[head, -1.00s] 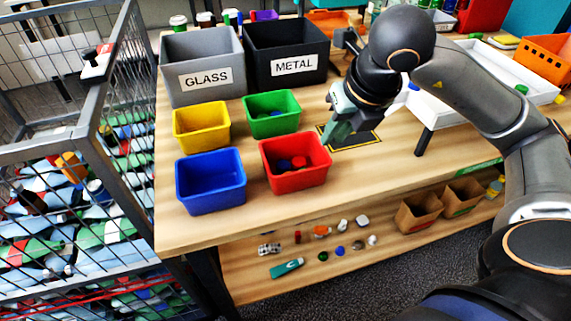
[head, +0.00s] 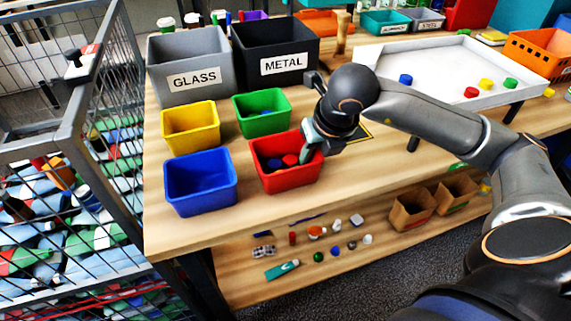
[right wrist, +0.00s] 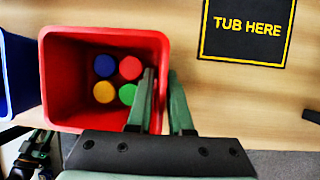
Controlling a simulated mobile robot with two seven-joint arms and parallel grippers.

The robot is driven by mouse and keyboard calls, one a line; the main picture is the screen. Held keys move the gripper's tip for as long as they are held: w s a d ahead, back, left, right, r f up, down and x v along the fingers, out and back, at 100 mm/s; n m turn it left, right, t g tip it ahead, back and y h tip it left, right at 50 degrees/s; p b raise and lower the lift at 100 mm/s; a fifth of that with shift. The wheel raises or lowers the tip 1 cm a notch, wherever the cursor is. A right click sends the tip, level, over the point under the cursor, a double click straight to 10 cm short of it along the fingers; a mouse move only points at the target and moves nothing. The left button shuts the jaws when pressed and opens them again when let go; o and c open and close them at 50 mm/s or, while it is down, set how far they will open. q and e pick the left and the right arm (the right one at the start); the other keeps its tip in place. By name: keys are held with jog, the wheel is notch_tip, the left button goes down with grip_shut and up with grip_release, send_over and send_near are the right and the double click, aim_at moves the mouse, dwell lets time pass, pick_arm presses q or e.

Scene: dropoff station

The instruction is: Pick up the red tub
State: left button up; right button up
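The red tub (head: 287,178) stands upright on the table, right of the blue tub; it also fills the left of the right wrist view (right wrist: 62,100). Several round caps, blue, red, yellow and green, lie on its floor. My right gripper (right wrist: 162,72) is at the tub's right wall, one finger inside and one outside. A gap shows between the fingers, with the red rim in it; firm contact is not visible. In the head view the right gripper (head: 308,150) partly hides the tub's right side. My left gripper does not show in the head view.
A black "TUB HERE" mat (right wrist: 246,30) lies bare right of the tub. Blue (head: 200,184), yellow (head: 190,128) and green (head: 262,113) tubs stand close by. Grey GLASS (head: 192,75) and black METAL (head: 280,65) bins stand behind. A white tray (head: 440,88) is at right.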

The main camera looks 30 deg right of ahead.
grip_shut()
dwell(1.3)
